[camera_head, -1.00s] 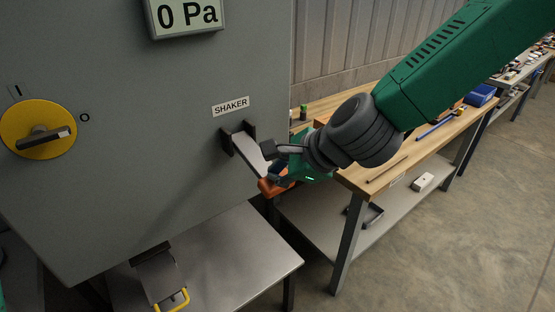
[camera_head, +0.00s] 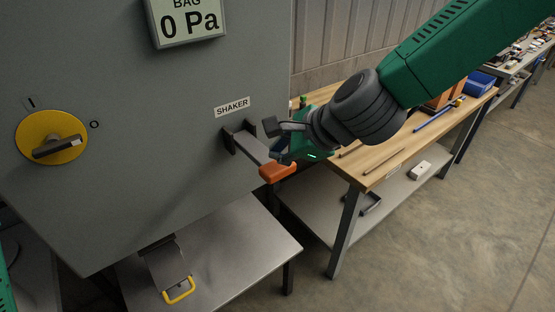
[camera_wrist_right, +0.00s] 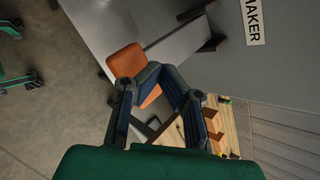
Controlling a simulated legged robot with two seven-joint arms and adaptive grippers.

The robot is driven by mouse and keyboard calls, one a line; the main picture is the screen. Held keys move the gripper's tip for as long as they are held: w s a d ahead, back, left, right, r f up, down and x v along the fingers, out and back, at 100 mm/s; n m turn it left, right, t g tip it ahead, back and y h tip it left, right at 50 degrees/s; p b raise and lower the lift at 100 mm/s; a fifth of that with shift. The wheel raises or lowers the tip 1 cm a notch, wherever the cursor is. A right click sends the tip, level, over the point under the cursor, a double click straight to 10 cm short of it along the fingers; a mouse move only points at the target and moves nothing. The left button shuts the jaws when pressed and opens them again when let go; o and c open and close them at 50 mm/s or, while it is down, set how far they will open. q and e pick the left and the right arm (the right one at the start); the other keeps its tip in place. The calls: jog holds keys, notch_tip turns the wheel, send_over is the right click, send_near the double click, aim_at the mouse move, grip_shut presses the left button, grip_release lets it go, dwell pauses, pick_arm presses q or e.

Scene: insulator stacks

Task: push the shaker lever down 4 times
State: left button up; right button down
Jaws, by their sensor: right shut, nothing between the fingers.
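The shaker lever is a grey bar (camera_head: 250,146) with an orange grip (camera_head: 278,171), sticking out from a dark bracket below the SHAKER label (camera_head: 232,107). In the right wrist view the orange grip (camera_wrist_right: 127,60) is just beyond my fingers, and the grey bar (camera_wrist_right: 180,46) runs away to the upper right. My right gripper (camera_head: 276,145) is shut and empty, close by the lever near its orange end. It partly covers the lever in the head view; whether it touches cannot be told. My left gripper is not in view.
A grey cabinet (camera_head: 130,130) carries a display reading 0 Pa (camera_head: 188,24) and a yellow rotary switch (camera_head: 52,138). A metal shelf (camera_head: 240,250) lies below, with a yellow handle (camera_head: 179,291). A wooden workbench (camera_head: 385,158) stands to the right.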

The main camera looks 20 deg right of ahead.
notch_tip(320, 180, up, 5)
jog(key=p, duration=0.5)
jog(key=shift+r, duration=0.1)
dwell(0.3)
dwell(1.5)
